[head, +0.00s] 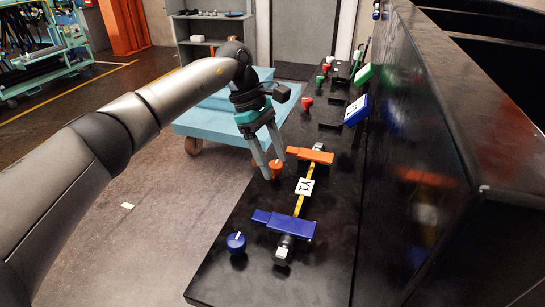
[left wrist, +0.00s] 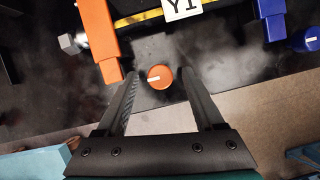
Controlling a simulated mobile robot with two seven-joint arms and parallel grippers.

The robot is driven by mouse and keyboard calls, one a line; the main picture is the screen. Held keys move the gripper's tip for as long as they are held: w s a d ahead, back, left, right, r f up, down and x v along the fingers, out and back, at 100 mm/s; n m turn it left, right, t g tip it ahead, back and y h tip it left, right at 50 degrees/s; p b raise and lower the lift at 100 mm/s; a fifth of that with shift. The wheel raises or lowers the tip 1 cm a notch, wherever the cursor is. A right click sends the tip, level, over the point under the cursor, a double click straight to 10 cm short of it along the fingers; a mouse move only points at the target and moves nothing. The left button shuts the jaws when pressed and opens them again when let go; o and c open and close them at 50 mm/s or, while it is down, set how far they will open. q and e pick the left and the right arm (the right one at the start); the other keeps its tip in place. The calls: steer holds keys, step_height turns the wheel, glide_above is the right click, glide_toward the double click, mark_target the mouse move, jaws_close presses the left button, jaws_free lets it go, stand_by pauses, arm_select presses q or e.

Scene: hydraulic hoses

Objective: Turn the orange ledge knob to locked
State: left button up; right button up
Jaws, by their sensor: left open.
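The orange ledge knob (head: 276,169) stands on the black ledge, beside the orange block. It also shows in the left wrist view (left wrist: 160,77) as a round orange cap with a short white mark toward its left side. My left gripper (head: 274,166) is open and points down at the knob. In the left wrist view its two fingertips (left wrist: 160,73) lie on either side of the knob, with dark gaps between. I cannot tell whether the tips reach down to the knob's height. My right gripper is not in view.
An orange block (head: 310,155) and a blue block (head: 285,224) are joined by a yellow hose with a white tag (head: 305,186). A blue knob (head: 236,242) stands near the front. Red knobs (head: 307,102) stand farther back. A black wall (head: 400,110) bounds the ledge's right.

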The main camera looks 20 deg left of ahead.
arm_select(q)
steer(key=p+v, duration=0.1)
steer(key=v, duration=1.4)
steer(key=shift+p, duration=0.35)
steer(key=shift+s, duration=0.1)
